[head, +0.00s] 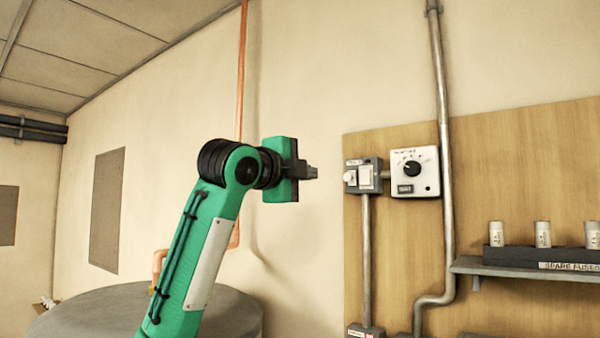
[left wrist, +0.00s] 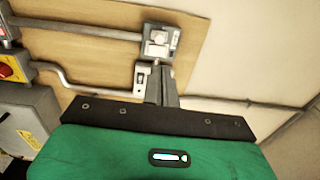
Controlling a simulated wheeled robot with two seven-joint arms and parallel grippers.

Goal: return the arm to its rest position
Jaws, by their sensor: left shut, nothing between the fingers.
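My left arm, green with black joints, reaches up from the bottom of the head view. Its left gripper (head: 312,173) is shut and empty, its tip pointing right. It is held in front of the cream wall, left of a grey switch box (head: 364,176) on the wooden board. In the left wrist view the shut gripper (left wrist: 162,72) points toward the board, with a grey switch box (left wrist: 160,42) beyond its tip. Whether the tip touches anything is hard to tell, but a gap shows in the head view. My right gripper is not in view.
A white dial box (head: 415,171) and a grey conduit (head: 442,120) are on the wooden board (head: 510,160). A shelf (head: 520,272) with fuses juts out at the right. A round grey tank (head: 90,312) and a copper pipe (head: 241,80) are behind my arm.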

